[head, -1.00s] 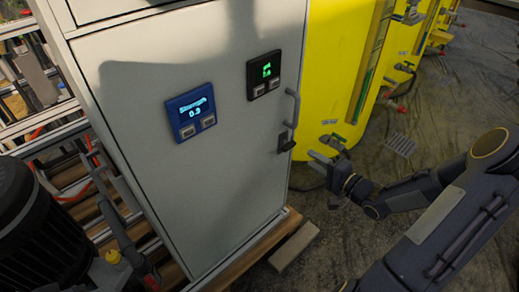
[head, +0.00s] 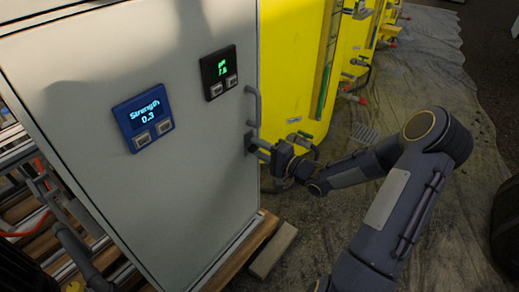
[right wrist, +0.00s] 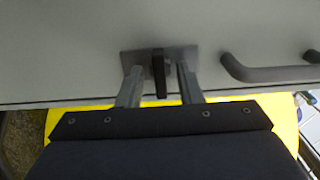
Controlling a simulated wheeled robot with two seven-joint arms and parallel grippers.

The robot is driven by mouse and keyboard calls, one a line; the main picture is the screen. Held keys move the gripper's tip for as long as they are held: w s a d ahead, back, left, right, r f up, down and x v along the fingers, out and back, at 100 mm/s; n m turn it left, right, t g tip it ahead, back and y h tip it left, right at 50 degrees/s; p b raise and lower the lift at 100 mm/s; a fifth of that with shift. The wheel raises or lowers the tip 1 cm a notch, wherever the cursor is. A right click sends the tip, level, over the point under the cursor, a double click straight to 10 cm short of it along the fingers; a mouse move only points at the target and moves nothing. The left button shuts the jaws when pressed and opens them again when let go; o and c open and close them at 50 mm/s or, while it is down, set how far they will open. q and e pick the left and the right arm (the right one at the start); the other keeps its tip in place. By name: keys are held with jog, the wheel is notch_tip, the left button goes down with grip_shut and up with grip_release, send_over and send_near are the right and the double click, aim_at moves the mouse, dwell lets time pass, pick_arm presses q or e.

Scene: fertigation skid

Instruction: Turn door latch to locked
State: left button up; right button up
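The door latch (right wrist: 159,75) is a dark lever on a grey plate near the edge of the grey cabinet door (head: 190,175). In the right wrist view the lever points toward my palm, square to the door's edge. My right gripper (right wrist: 159,82) is open, with one finger on each side of the lever and a visible gap on both sides. In the head view my right gripper (head: 260,148) is at the door's right edge, below the door handle (head: 253,106), and partly hides the latch. My left gripper is not in view.
The door carries a blue "Strength 0.3" display (head: 144,118) and a black display with green digits (head: 219,72). Pipes and frames crowd the left. A wooden block (head: 273,250) lies by the cabinet's base.

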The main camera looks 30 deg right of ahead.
grip_shut()
jog(key=shift+n, duration=0.5)
jog(key=n+b, duration=0.5)
jog(key=n, duration=1.1)
jog(key=shift+n+b, duration=0.3)
jog(key=shift+n, duration=0.1)
jog(key=shift+n, duration=0.3)
grip_release()
